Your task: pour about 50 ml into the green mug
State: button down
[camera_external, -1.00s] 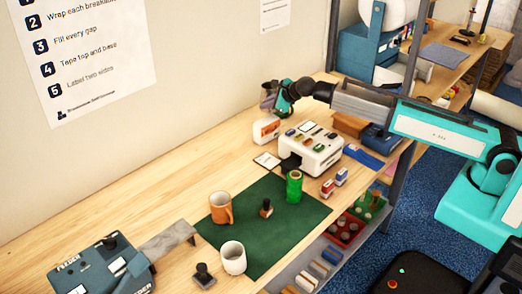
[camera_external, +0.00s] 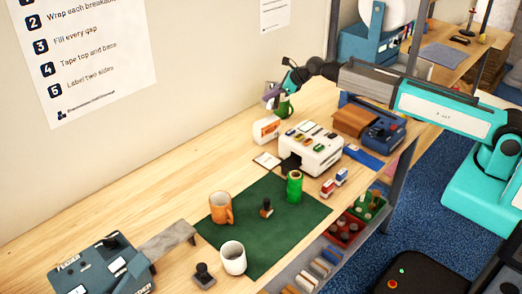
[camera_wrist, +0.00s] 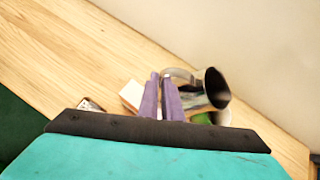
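A grey metal jug (camera_wrist: 196,92) with a dark open mouth shows in the wrist view, tilted, its handle reaching to my fingertips. My gripper (camera_wrist: 161,82) has its two purple fingers close together and appears shut on that handle. In the external view my gripper (camera_external: 272,94) is at the back of the bench near the wall, and the jug is hard to make out there. In the wrist view a bit of green mug (camera_wrist: 203,118) shows below the jug, mostly hidden. I cannot tell whether liquid is flowing.
A white and orange box (camera_external: 266,130) stands just in front of the gripper. A white machine (camera_external: 310,155) is nearby. An orange mug (camera_external: 221,208), a white mug (camera_external: 233,258) and a green cylinder (camera_external: 294,187) are around the green mat (camera_external: 255,245).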

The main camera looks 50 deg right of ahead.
aim_at(271, 87)
jog(key=d, duration=0.1)
jog(key=w+d+m+y, duration=0.1)
jog(key=d+y, duration=0.1)
jog(key=shift+w+d+r+m+g, duration=0.2)
jog(key=shift+r+m+g, duration=0.1)
jog(key=shift+g, duration=0.1)
jog(key=shift+w+d+m+y, duration=0.15)
jog(key=shift+d+m+y, duration=0.2)
jog(key=shift+y, duration=0.25)
jog(key=shift+w+d+r+y, duration=0.1)
jog(key=shift+d+r+y, duration=0.3)
jog(key=shift+r, duration=0.15)
jog(key=shift+w+d+r+m+y+b, duration=0.15)
jog(key=shift+d+r+m+y+b, duration=0.3)
jog(key=shift+b, duration=0.45)
jog(key=shift+w+d+r+m+g+y+b, duration=0.25)
jog(key=shift+d+r+m+y+b, duration=0.3)
jog(key=shift+y+b, duration=0.65)
jog(key=shift+d+f+b, duration=0.1)
jog(key=shift+d+b, duration=0.15)
jog(key=shift+b, duration=0.35)
jog(key=shift+d+m+b, duration=0.15)
jog(key=shift+m+b, duration=0.1)
jog(key=shift+b, duration=0.05)
